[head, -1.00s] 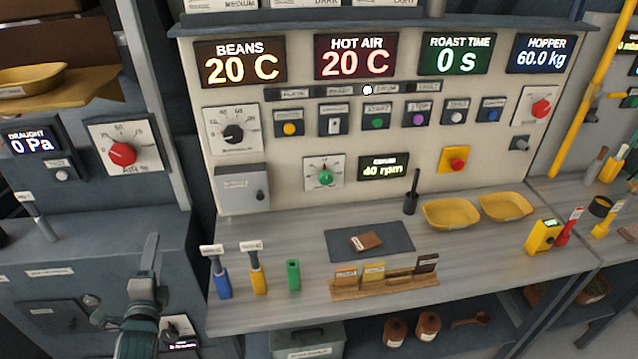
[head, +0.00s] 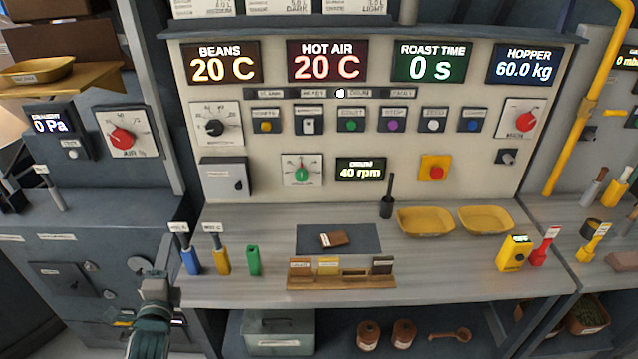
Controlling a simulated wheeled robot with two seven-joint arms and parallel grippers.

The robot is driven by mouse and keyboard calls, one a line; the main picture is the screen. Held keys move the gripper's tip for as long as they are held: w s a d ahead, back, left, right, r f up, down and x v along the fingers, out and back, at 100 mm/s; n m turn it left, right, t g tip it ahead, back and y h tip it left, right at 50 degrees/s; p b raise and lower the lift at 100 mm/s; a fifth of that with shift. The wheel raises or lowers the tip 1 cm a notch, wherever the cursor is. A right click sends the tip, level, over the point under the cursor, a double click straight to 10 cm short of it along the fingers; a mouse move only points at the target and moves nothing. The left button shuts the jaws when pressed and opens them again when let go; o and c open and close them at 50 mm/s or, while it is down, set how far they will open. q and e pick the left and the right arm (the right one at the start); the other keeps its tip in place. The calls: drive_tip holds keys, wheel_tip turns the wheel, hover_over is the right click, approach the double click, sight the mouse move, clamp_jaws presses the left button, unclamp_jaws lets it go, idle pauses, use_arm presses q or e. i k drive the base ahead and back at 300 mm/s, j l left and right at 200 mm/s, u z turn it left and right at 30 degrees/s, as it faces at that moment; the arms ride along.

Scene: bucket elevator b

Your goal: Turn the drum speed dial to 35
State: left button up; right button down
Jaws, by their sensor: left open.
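The drum speed dial is a green knob (head: 302,173) on a white square plate, low on the cream control panel. To its right the drum display (head: 361,171) reads 40 rpm. The knob's pointer is near the top of its scale, too small to read exactly. My left gripper (head: 156,284) is at the lower left, in front of the bench's left edge. It is open and empty, well below and left of the dial, touching nothing. My right gripper is not in view.
Blue (head: 190,260), yellow (head: 222,260) and green (head: 254,261) holders stand at the bench's left. A grey box (head: 224,177) juts from the panel left of the dial. A card rack (head: 341,280) stands at the bench front.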

sight(302, 174)
drive_tip(key=l+z, duration=0.1)
drive_tip(key=l, duration=0.25)
drive_tip(key=i+l+z, duration=0.1)
drive_tip(key=l, duration=0.2)
drive_tip(key=i+l+z, duration=0.1)
drive_tip(key=i+z, duration=0.15)
drive_tip(key=i, duration=0.2)
drive_tip(key=i+u, duration=0.15)
drive_tip(key=i+l, duration=0.05)
drive_tip(key=i, duration=0.05)
